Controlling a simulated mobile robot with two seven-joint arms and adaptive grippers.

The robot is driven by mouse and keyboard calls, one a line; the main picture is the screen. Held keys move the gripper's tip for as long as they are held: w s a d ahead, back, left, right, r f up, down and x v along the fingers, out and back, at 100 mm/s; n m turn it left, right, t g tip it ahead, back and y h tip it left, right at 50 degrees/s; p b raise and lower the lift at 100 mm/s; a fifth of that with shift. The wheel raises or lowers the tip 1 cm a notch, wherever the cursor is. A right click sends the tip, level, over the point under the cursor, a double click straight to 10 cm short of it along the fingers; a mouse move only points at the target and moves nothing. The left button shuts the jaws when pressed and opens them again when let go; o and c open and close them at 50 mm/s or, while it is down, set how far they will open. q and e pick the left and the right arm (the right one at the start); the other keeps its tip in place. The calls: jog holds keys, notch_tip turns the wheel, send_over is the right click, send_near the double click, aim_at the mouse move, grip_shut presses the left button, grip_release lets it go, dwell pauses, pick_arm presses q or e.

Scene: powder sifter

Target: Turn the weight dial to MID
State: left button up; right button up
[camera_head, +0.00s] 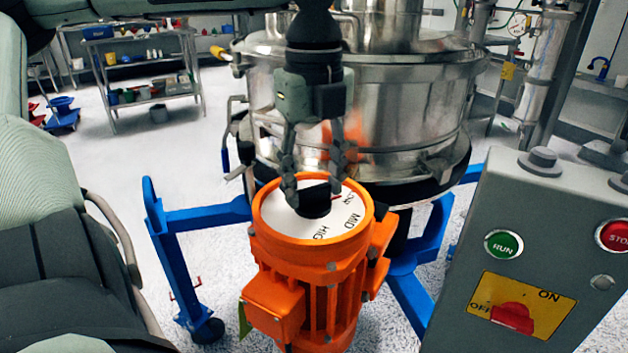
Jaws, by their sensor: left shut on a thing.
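The weight dial is a white disc (344,218) on top of the orange motor (318,285), with a black knob (313,203) at its centre. The disc carries the words LOW, MID and HIGH, and a red mark shows near LOW. My left gripper (312,190) points down from above and is shut on the black knob, with a finger on either side of it. The fingers and knob hide the back and left part of the disc. My right gripper is not in view.
A steel sifter vessel (410,115) stands right behind the motor on a blue frame (200,220). A grey control box (545,225) with RUN, STOP and ON/OFF controls stands at the right. A shelf cart (145,70) is far back left. Open floor lies at the left.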

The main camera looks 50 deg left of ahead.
pick_arm(q)
jog(key=shift+f+m+b, duration=0.1)
jog(key=shift+m+b, duration=0.3)
jog(key=shift+m, duration=0.1)
jog(key=m+b, duration=0.2)
jog(key=m, duration=0.2)
jog(key=m+b, duration=0.1)
jog(key=m, duration=0.2)
jog(key=shift+s, duration=0.1)
jog(key=shift+a+m+b, duration=0.1)
jog(key=shift+m+b, duration=0.25)
jog(key=shift+m, duration=1.35)
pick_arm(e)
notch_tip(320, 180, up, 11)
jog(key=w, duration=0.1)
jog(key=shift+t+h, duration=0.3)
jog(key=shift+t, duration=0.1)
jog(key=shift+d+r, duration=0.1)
pick_arm(q)
jog(key=o, duration=1.2)
jog(key=shift+c, duration=0.2)
